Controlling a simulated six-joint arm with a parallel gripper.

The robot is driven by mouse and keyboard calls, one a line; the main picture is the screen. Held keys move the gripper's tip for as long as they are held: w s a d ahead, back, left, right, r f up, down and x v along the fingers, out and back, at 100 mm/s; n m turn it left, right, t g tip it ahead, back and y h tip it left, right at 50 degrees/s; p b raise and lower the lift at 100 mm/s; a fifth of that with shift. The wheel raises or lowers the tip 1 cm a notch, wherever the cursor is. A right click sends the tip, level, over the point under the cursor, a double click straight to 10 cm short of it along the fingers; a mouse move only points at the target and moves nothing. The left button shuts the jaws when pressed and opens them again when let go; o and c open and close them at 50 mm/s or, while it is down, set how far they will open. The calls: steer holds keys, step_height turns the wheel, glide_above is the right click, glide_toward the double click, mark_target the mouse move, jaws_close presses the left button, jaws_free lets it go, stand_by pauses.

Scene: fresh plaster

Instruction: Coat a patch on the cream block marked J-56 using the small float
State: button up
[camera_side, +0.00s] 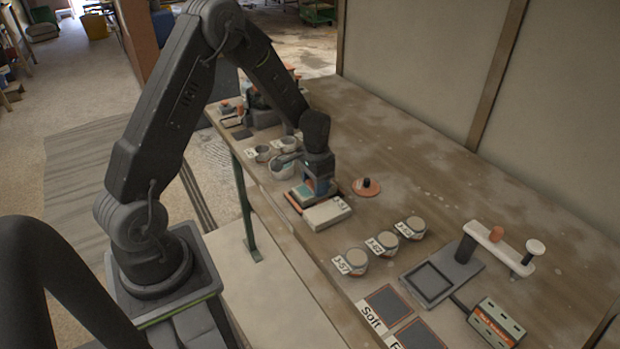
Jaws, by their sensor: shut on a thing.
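My gripper (319,178) points down at the middle of the bench, shut on a small tool with blue and orange on it, which looks like the small float (322,188). The fingers partly hide the tool. Just in front of it lies a cream block (326,214) with a small label on its right end, too small to read surely. The float is over or just behind the block's back edge; I cannot tell whether it touches. A flat piece with a teal top (302,193) and orange edge lies beside the gripper, behind the block.
Round pots with labels (356,258) stand front right of the block. Grey bowls (283,166) stand behind left. An orange disc with a dark knob (366,187) lies right of the gripper. A dark tray stand (430,281) and labelled pads (387,304) fill the front right. The bench's back right is clear.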

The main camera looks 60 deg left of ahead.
steer(key=shift+d, duration=0.45)
steer(key=a, duration=0.4)
steer(key=shift+a, duration=0.1)
step_height(320, 180, up, 8)
stand_by(0.6)
